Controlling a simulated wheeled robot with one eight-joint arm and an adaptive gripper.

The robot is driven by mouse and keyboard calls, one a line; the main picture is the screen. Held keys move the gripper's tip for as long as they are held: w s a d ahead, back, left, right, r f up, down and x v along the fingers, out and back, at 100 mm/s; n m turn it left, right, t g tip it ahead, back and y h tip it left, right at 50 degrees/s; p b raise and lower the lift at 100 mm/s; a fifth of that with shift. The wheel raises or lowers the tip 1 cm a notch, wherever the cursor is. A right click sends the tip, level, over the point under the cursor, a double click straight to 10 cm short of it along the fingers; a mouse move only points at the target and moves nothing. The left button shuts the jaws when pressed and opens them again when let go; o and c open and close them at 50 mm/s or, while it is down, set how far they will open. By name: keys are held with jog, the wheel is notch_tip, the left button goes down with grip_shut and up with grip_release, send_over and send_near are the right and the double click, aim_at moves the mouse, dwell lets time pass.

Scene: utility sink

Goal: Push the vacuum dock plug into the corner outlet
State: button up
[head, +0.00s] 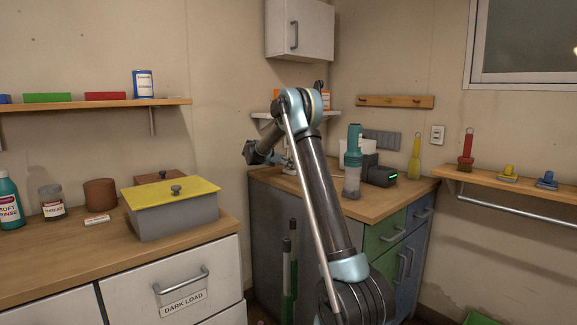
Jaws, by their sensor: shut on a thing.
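My gripper (260,152) is the dark end of my arm, left of the wrist and in front of the back wall near the corner. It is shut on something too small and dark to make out. I cannot pick out the plug or its cord. The vacuum dock looks to be the dark box with a green light (380,174) on the corner counter. A teal hand vacuum (353,158) stands upright beside it. A white wall outlet (437,135) is on the right wall, well apart from my gripper. My arm hides part of the corner, and no other outlet shows there.
My raised arm crosses the corner counter (393,200). A grey box with a yellow lid (172,208) is on the left counter. A cabinet (300,28) hangs above. A shelf (510,185) runs along the right wall.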

jog(key=shift+f, duration=0.4)
jog(key=o, duration=1.1)
jog(key=v, duration=1.2)
jog(key=shift+f, duration=0.2)
